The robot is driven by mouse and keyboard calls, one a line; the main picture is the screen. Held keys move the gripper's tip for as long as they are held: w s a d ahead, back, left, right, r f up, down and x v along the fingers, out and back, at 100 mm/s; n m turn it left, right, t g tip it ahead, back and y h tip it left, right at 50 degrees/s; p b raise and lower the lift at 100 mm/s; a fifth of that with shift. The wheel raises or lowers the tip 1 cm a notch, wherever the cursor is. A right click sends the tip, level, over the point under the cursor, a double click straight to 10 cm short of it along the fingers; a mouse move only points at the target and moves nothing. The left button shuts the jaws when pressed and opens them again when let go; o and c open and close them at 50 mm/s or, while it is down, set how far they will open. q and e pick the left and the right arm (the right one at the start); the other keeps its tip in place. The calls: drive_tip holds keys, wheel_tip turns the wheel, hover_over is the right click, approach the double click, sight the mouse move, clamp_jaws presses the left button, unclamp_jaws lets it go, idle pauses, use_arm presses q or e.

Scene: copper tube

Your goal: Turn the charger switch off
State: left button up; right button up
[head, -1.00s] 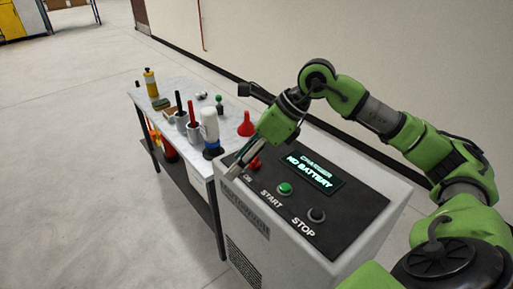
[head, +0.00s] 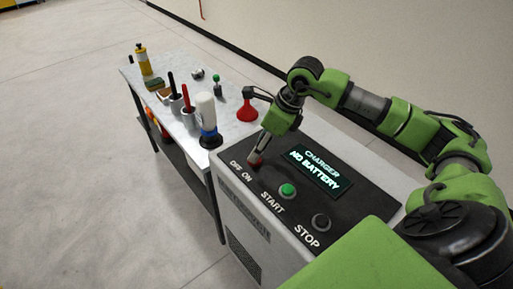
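The charger (head: 235,215) is a grey box with a dark sloped top panel. A red switch (head: 256,163) sits at the panel's upper left, above the white "OFF ON" lettering. My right gripper (head: 257,157) points down at the red switch, with its fingertips touching it or just over it. The fingers hide part of the switch, so its position is unclear. The fingers look close together, but I cannot tell whether they are shut. The display (head: 316,172) reads "CHARGER NO BATTERY". My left gripper is not in view.
A green START button (head: 288,190) and a dark STOP button (head: 320,222) are on the same panel. A table beside the charger holds a white bottle (head: 206,112), a red funnel (head: 247,110) and a yellow bottle (head: 143,62). Open floor lies to the left.

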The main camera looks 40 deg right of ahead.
drive_tip(key=shift+x, duration=0.95)
drive_tip(key=shift+a+f, duration=0.2)
drive_tip(key=shift+f, duration=0.05)
drive_tip(key=shift+w+f, duration=0.1)
drive_tip(key=shift+f, duration=0.1)
drive_tip(key=shift+c, duration=0.9)
drive_tip(key=c, duration=1)
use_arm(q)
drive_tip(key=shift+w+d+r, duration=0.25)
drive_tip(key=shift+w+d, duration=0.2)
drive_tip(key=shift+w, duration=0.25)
use_arm(e)
drive_tip(key=shift+o, duration=0.2)
